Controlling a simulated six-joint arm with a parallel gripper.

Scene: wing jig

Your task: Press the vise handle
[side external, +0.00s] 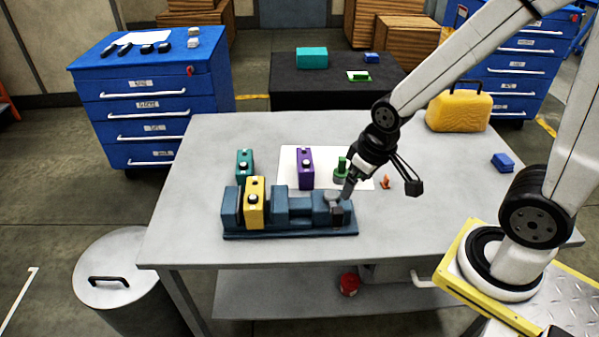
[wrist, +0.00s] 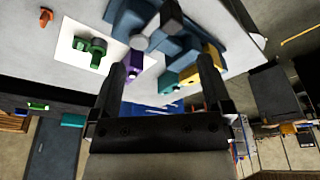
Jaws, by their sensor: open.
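The blue vise (side external: 290,227) sits on the grey table with a yellow block (side external: 254,203) upright between its left jaws. The vise handle (side external: 336,207), a grey and dark lever, is at the right end of the vise. In the wrist view the handle (wrist: 171,17) shows at the top, beyond the fingertips. I cannot tell whether a finger touches the handle.
A purple block (side external: 305,168) and a green part (side external: 341,172) stand on a white sheet (side external: 288,165) behind the vise. A teal block (side external: 244,163) stands behind its left end. A small orange part (side external: 385,183) lies right of the sheet. The front table is clear.

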